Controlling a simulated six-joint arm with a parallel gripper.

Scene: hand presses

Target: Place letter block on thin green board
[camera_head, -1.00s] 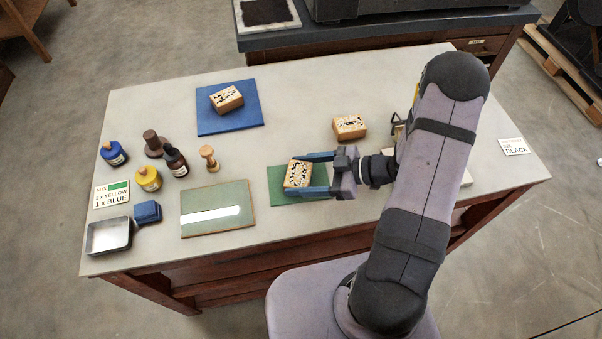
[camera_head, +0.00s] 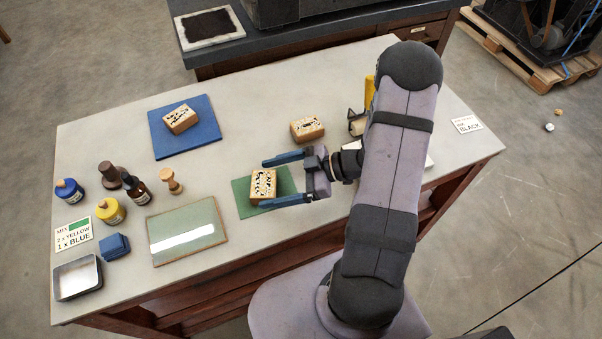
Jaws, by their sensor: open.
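A wooden letter block (camera_head: 263,186) with black and white marks on its top sits on the thin green board (camera_head: 244,208). My gripper (camera_head: 276,181) is open, its two blue fingers pointing left at the board. The upper finger lies beyond the block and the lower finger nearer its front right corner. The fingers look clear of the block, which sits just left of the space between them. The right part of the board is partly hidden by the gripper.
A second block (camera_head: 180,119) sits on a blue board (camera_head: 158,146). A third block (camera_head: 307,129) stands on the bare table behind my gripper. A greenish framed plate (camera_head: 188,253), bottles, a stamp handle (camera_head: 171,182) and a metal tray (camera_head: 77,279) are at left.

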